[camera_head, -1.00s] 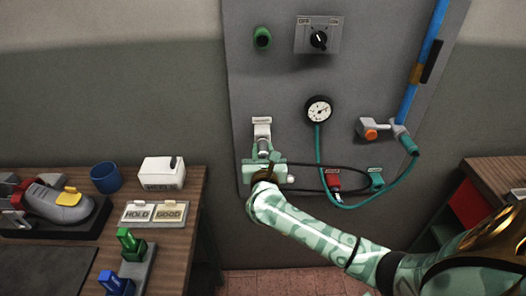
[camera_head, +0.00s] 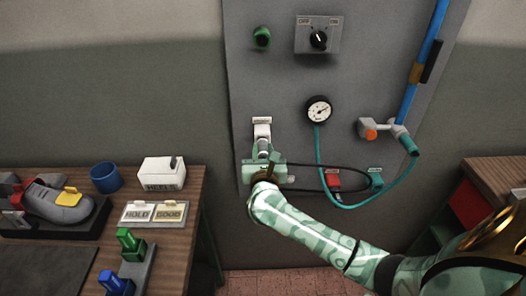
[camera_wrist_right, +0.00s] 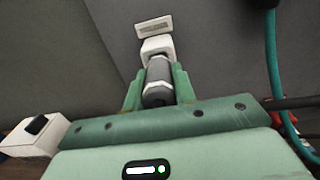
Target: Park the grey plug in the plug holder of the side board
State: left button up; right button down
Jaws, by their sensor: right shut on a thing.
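The grey plug (camera_wrist_right: 158,82), a dark grey cylinder with pale rings, is between the fingers of my right gripper (camera_wrist_right: 158,92), which is shut on it. The white plug holder (camera_wrist_right: 157,46) sits on the side board (camera_head: 285,90) under a small label. In the right wrist view the plug's far end meets the holder's lower front; how deep it sits I cannot tell. In the head view the right gripper (camera_head: 264,160) is just below the holder (camera_head: 262,132), with the plug (camera_head: 265,147) between them. My left gripper is out of view.
A black cable (camera_head: 310,164) runs from near my gripper across the board. A red connector (camera_head: 332,180), a teal hose (camera_head: 318,150) and a gauge (camera_head: 319,109) are to the right. A workbench with a shoe (camera_head: 60,203) stands at the left.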

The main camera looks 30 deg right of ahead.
jog(key=shift+w+d, duration=0.25)
jog(key=shift+w, duration=0.1)
dwell(0.5)
jog(key=c, duration=1.1)
grip_release()
jog(key=shift+o, duration=0.2)
jog(key=v, duration=1.6)
jog(key=shift+a+p, duration=0.15)
jog(key=shift+p, duration=0.2)
jog(key=shift+s, duration=0.1)
